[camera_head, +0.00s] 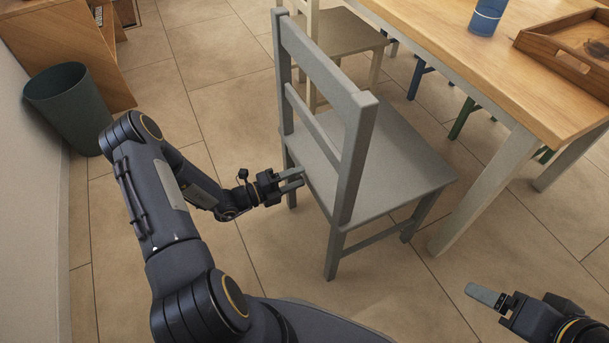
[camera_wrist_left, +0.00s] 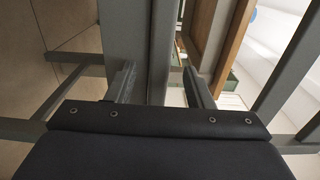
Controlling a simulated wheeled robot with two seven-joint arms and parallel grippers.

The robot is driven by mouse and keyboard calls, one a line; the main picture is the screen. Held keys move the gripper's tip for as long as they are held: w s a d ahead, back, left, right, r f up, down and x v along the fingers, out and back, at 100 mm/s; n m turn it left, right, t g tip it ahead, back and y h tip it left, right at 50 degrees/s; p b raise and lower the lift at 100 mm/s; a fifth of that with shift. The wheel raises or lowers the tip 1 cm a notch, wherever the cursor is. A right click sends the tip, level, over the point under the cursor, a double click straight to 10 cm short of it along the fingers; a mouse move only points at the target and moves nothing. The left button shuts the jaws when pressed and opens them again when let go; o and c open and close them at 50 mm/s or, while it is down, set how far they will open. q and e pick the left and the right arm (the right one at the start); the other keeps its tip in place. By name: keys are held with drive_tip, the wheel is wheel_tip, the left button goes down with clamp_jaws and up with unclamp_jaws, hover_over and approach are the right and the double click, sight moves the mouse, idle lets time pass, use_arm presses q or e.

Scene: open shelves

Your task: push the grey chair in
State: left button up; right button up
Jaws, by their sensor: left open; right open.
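The grey chair (camera_head: 375,160) stands upright on the tiled floor, its slatted back toward me and its seat toward the table. My left gripper (camera_head: 291,180) is open at the left side of the chair, by the seat's rear edge and back frame. In the left wrist view, grey chair parts (camera_wrist_left: 121,30) fill the space ahead of and around my left gripper's two spread fingers (camera_wrist_left: 160,82). I cannot tell whether they touch. My right gripper (camera_head: 487,296) is open and empty at the lower right, apart from the chair.
The wooden table (camera_head: 440,35) is right of the chair, with a pale leg (camera_head: 485,190) near the seat. A blue cup (camera_head: 487,16) and wooden tray (camera_head: 565,45) are on it. A beige chair (camera_head: 345,32) stands behind. A dark bin (camera_head: 68,105) is at the left. Floor between is clear.

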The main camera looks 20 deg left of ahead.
sight(305, 175)
use_arm(q)
drive_tip(key=shift+x, duration=2.15)
clamp_jaws()
